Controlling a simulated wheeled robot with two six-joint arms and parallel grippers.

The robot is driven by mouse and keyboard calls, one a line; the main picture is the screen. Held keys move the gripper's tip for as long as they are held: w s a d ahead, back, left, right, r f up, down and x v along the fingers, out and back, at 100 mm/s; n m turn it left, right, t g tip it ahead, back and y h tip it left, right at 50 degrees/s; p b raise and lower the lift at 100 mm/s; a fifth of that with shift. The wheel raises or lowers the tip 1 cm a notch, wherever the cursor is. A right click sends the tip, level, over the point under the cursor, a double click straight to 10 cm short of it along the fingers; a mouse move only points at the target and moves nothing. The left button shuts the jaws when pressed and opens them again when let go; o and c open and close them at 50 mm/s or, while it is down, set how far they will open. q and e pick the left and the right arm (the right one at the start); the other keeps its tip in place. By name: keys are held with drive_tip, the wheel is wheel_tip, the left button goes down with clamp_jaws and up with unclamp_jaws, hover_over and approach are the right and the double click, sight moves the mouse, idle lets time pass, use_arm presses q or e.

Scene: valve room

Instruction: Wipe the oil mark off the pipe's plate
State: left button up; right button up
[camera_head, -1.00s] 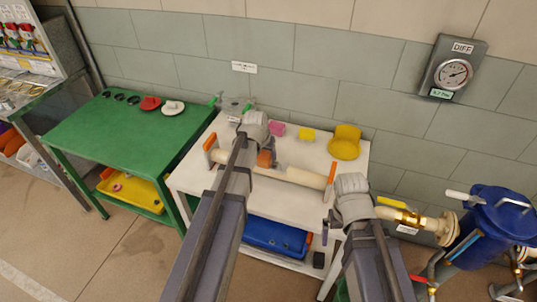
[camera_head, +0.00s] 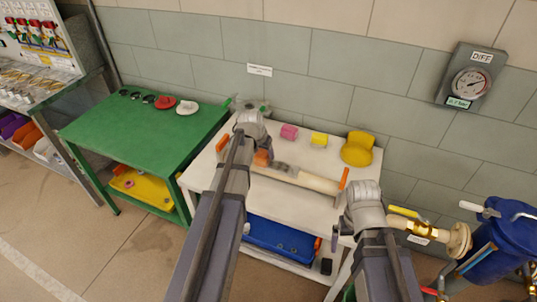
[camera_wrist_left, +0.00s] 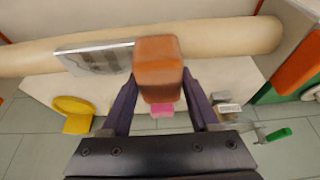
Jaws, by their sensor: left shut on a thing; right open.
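A pale beige pipe (camera_head: 318,182) lies across the white table between orange end supports. Its silver plate (camera_wrist_left: 95,58) carries darker grey smears in the left wrist view; the plate also shows in the head view (camera_head: 284,169). My left gripper (camera_wrist_left: 160,88) is shut on an orange block (camera_wrist_left: 158,62), which also shows in the head view (camera_head: 262,157). The block is over the pipe at one end of the plate, hiding that end; I cannot tell whether it touches. My right gripper (camera_head: 337,238) is open and empty at the table's right front edge.
Pink (camera_head: 289,132) and yellow (camera_head: 319,139) blocks and a yellow round-based piece (camera_head: 358,150) stand at the table's back. A blue bin (camera_head: 280,236) sits below. A green table (camera_head: 145,135) is left; a yellow-handled valve (camera_head: 405,212) and blue tank (camera_head: 498,240) are right.

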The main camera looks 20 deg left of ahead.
use_arm(q)
drive_tip(key=shift+a+r, duration=0.1)
drive_tip(key=shift+a, duration=0.2)
drive_tip(key=shift+s+d, duration=0.1)
drive_tip(key=shift+d, duration=1.75)
drive_tip(key=shift+d, duration=1.65)
drive_tip(key=shift+d, duration=1.6)
